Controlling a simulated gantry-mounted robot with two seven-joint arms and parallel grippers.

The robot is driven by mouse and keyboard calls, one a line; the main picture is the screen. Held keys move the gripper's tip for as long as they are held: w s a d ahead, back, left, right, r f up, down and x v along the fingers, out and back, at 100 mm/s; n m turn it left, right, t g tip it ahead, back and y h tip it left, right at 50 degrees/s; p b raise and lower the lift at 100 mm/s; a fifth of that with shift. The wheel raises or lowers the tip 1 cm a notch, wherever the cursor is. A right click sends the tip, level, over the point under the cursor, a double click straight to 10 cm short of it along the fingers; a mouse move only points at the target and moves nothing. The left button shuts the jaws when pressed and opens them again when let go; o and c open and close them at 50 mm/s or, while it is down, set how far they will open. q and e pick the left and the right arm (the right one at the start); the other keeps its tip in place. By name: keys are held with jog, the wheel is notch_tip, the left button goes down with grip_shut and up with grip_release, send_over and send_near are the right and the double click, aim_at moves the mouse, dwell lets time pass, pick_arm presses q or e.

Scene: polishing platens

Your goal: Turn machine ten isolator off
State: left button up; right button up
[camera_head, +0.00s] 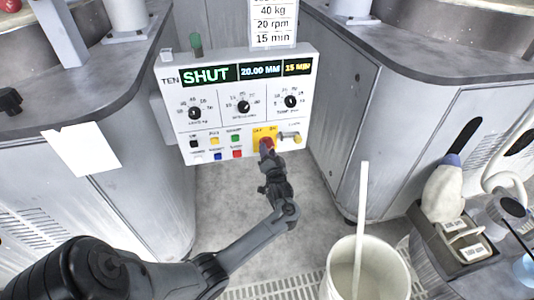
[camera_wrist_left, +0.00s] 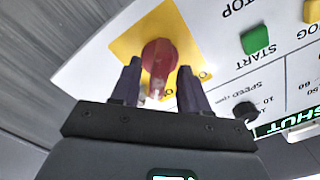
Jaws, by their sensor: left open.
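The machine ten control panel (camera_head: 220,130) stands in the middle of the head view, labelled TEN, with a display reading SHUT. Its isolator, a red rotary knob on a yellow plate, is at the lower right of the panel; the plate (camera_head: 257,133) shows there, partly covered by my gripper. My left gripper (camera_head: 266,149) is at the knob. In the left wrist view the red knob (camera_wrist_left: 159,56) sits between the two open fingers (camera_wrist_left: 157,85), with gaps visible beside it. Whether the fingers touch it I cannot tell. The right gripper is not seen.
A green START button (camera_wrist_left: 256,40) and dials lie beside the isolator plate. Grey machine cabinets (camera_head: 345,110) flank the panel. A white bucket (camera_head: 368,268) with a stick stands at the lower right.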

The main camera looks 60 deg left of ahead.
pick_arm(q)
jog(key=shift+x, duration=0.8)
jog(key=shift+a+b, duration=0.25)
jog(key=shift+b, duration=0.05)
jog(key=shift+w, duration=0.1)
jog(key=shift+c, duration=0.3)
grip_shut()
